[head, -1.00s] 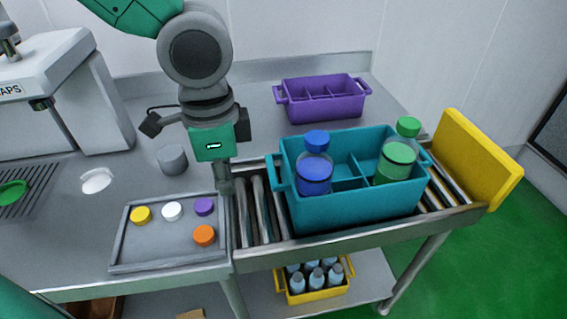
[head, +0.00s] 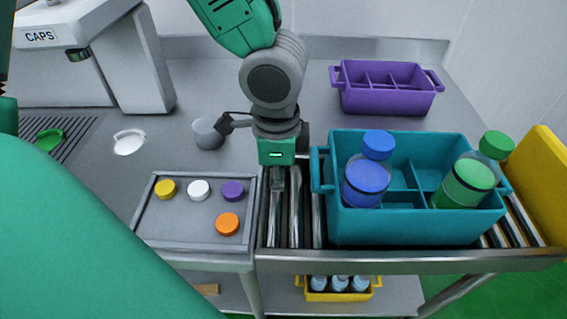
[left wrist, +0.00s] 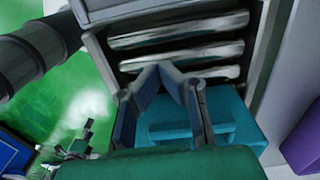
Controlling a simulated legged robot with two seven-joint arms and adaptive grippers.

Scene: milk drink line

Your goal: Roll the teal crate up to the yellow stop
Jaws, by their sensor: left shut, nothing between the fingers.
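The teal crate (head: 400,226) sits on the roller track (head: 295,215). It holds a blue-capped bottle (head: 367,180) at left and a green-capped bottle (head: 466,183) at right. The yellow stop (head: 545,180) stands at the track's right end; rollers show between it and the crate. My left gripper (head: 277,205) is shut and empty, pointing down over the left rollers, just left of the crate with a small gap. In the left wrist view, its fingers (left wrist: 165,85) show in front of the teal crate (left wrist: 235,118). My right gripper is not in view.
A grey tray (head: 178,230) with several coloured caps lies left of the track. A grey cup (head: 208,132) and a caps machine (head: 145,60) are at left. A yellow crate of bottles (head: 340,296) is on the shelf below.

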